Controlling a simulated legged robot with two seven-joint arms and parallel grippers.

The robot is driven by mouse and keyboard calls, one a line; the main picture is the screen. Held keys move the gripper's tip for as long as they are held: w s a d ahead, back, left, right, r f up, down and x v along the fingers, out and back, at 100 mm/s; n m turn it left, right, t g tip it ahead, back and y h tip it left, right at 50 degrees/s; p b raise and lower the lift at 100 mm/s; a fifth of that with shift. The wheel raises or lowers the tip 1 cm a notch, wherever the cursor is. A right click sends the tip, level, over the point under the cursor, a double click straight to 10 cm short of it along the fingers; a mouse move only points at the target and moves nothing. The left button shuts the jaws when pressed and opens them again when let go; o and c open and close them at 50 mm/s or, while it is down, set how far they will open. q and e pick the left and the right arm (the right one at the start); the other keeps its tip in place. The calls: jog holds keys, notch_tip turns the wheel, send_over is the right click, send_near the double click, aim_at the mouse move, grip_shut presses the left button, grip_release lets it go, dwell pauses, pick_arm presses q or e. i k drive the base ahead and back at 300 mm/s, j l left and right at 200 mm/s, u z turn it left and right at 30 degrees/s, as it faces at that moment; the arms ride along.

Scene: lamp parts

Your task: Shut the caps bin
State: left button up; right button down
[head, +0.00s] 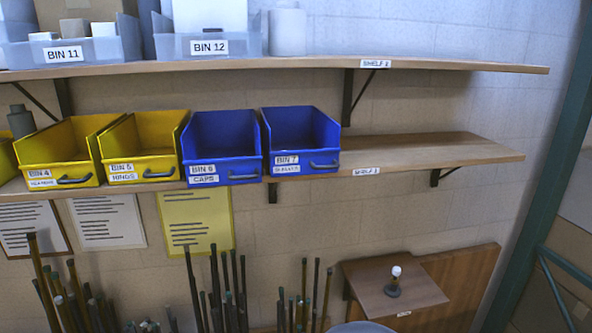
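The caps bin (222,146) is a blue bin labelled BIN 6 CAPS on the lower shelf, in the middle left of the head view. It stands upright with its top open to view and a dark handle low on its front. Its inside looks dark blue, and I cannot make out any contents. Neither of my grippers is in view.
Yellow bins 5 (146,146) and 4 (67,153) stand to its left, and blue bin 7 (301,142) to its right. The lower shelf (430,152) is bare farther right. An upper shelf (460,66) overhangs. Upright rods (235,290) stand below.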

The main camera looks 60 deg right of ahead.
aim_at(220, 147)
jog(key=z, duration=1.6)
